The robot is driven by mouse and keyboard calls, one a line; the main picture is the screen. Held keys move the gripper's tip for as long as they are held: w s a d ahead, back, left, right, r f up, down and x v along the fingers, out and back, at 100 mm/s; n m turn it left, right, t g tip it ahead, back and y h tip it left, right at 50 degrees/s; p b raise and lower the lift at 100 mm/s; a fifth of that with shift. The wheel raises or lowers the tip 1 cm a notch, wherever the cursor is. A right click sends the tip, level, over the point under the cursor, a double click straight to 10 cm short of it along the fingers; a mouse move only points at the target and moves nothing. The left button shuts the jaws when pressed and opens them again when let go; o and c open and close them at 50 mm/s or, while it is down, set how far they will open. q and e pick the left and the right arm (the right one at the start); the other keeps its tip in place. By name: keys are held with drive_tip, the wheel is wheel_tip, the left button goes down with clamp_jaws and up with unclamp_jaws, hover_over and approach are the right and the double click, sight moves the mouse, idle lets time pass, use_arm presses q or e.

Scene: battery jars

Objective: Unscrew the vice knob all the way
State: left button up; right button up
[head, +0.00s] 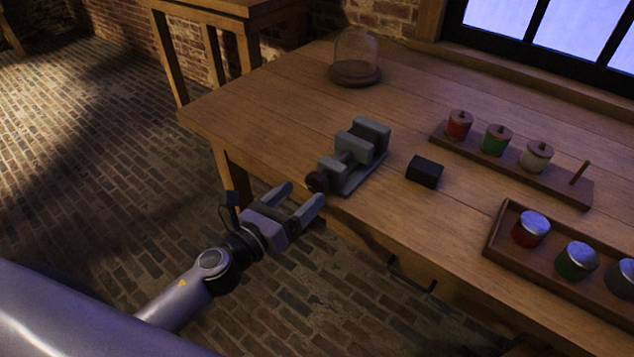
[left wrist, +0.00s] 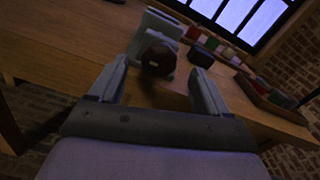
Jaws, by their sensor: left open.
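The grey vice (head: 356,156) stands on the wooden table near its front edge. Its dark round knob (head: 317,182) faces the front edge, toward my left gripper. My left gripper (head: 303,197) is open and empty, just in front of the knob. In the left wrist view the knob (left wrist: 158,59) shows ahead, between the two spread fingers (left wrist: 160,85) and beyond their tips, apart from them. The vice body (left wrist: 160,25) is partly hidden behind the knob there. My right gripper is not in view.
A black block (head: 424,171) lies right of the vice. A wooden rack (head: 510,165) with coloured spools and a tray (head: 492,243) of lidded jars stand at the right. A glass dome (head: 356,57) stands at the back left. The table's front edge (head: 330,208) is close to my gripper.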

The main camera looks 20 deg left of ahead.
sight(311, 185)
use_arm(q)
drive_tip(key=shift+x, duration=3.2)
drive_tip(key=c, duration=1)
